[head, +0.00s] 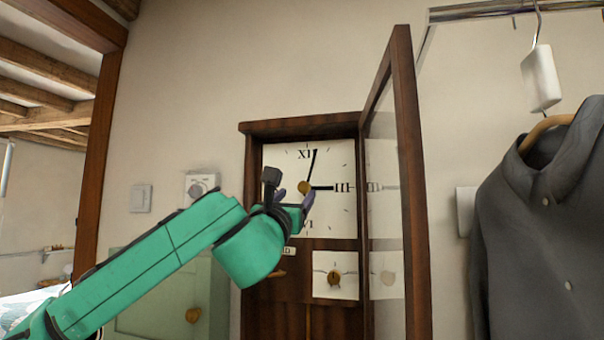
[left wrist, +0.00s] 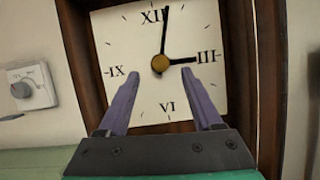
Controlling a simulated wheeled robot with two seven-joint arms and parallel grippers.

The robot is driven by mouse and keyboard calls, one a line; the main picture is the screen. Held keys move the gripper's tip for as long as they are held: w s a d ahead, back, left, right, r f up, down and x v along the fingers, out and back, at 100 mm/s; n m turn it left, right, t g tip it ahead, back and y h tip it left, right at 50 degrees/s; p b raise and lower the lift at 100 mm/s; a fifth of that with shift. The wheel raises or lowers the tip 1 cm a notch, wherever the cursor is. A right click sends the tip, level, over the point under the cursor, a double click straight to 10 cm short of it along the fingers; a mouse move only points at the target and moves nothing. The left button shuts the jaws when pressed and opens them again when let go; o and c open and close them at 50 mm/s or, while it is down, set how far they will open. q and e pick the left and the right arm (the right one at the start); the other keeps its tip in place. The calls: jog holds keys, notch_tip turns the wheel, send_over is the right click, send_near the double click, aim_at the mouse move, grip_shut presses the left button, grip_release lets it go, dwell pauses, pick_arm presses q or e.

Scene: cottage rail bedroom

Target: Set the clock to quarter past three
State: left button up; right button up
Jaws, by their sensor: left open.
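The wooden clock (head: 250,215) hangs on the wall, its white face (head: 338,215) showing in the head view and in the left wrist view (left wrist: 205,100). The thin long hand (left wrist: 164,35) points just right of XII. The shorter, thicker hand (left wrist: 182,60) points at III. Both meet at a brass hub (left wrist: 161,63). The glazed door (head: 408,150) stands open to the right. My left gripper (head: 294,196) is open and empty in front of the face, its purple fingertips (left wrist: 162,78) to either side below the hub. My right gripper is not in view.
A smaller dial (head: 350,288) with a brass centre sits below the face. The open door limits room at right, with a grey shirt (head: 535,220) hanging beyond. A wall dial (head: 201,187), a switch plate (head: 141,198) and a green cabinet (head: 150,310) are left.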

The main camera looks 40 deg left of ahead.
aim_at(303, 189)
pick_arm(q)
jog(key=x, duration=0.2)
jog(key=p+x, duration=0.1)
jog(key=x, duration=0.1)
jog(key=p+x, duration=0.1)
jog(key=x, duration=0.1)
jog(key=shift+w+a+f, duration=0.1)
jog(key=shift+w+f, duration=0.15)
jog(key=shift+f, duration=0.1)
jog(key=shift+r, duration=0.1)
jog(key=shift+s, duration=0.2)
jog(key=shift+c, duration=1)
jog(key=shift+w, duration=0.15)
grip_shut()
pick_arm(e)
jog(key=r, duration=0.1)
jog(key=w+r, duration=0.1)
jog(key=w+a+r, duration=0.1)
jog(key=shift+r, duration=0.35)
pick_arm(q)
jog(key=shift+m, duration=0.5)
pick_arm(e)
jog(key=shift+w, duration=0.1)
